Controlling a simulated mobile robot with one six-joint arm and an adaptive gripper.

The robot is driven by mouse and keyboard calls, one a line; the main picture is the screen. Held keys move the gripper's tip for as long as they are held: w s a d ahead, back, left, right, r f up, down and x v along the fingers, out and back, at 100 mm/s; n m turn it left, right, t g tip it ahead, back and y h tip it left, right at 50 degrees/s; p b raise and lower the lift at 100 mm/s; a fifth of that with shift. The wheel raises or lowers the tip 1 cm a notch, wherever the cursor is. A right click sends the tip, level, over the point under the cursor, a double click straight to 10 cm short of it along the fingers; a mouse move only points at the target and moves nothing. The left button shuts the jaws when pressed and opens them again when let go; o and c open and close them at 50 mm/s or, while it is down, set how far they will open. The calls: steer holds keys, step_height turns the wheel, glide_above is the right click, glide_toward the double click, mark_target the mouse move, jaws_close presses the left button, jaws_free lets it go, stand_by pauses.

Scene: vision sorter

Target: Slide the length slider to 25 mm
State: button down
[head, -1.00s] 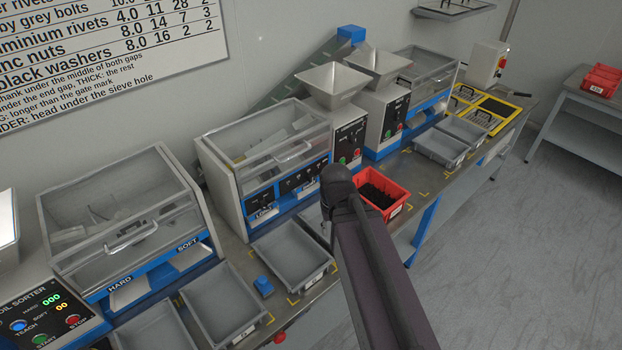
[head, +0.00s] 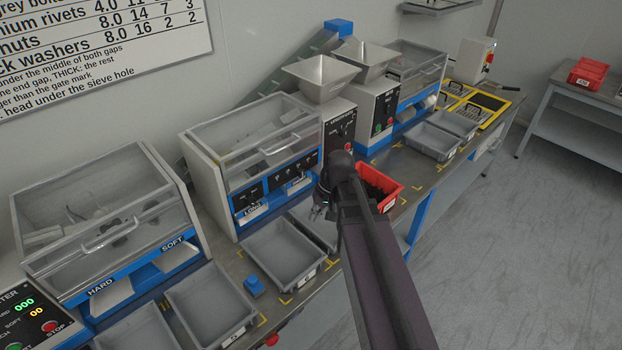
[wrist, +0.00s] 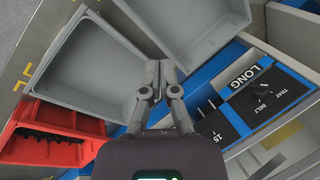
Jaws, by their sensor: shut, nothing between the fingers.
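The sorting machine with the LONG outlet (head: 250,150) stands left of my arm in the head view. Its blue front carries two black control panels. The wider panel (head: 295,172) has several small marks. In the wrist view, a black panel edge with a "15" mark (wrist: 209,121) shows right of my gripper, partly cut off by it. The slider knob and its setting cannot be made out. My gripper (wrist: 158,68) is shut and empty, above the grey trays and apart from the panel. In the head view my gripper (head: 317,211) hangs in front of the machine.
Grey trays (head: 312,275) line the bench front. A red bin of dark parts (head: 393,200) stands right of my gripper. A blue block (head: 254,285) lies between trays. A panel marked TRAY and BELT (wrist: 270,103) adjoins the "15" panel. Hopper machines (head: 325,72) stand at the right.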

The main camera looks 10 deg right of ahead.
steer(key=w+d+f+t+y+b, duration=0.1)
steer(key=w+d+y+b, duration=0.2)
steer(key=w+b, duration=0.2)
steer(key=w+d+f+m+t+y+b, duration=0.1)
steer(key=w+d+y+b, duration=0.3)
steer(key=w, duration=0.3)
steer(key=w+d+f+m+t+y+b, duration=0.1)
steer(key=w+d+y+b, duration=0.2)
steer(key=w+b, duration=0.2)
steer(key=shift+w+d+f+y+b, duration=0.15)
steer(key=shift+w+d+y+b, duration=0.2)
steer(key=shift+w, duration=0.3)
steer(key=w+d+r+t+y+b, duration=0.1)
steer(key=w+d+y+b, duration=0.1)
steer(key=d, duration=0.4)
steer(key=shift+w+d+r+t+y+b, duration=0.15)
steer(key=shift+w+r+t+y+b, duration=0.2)
steer(key=shift+r+b, duration=0.1)
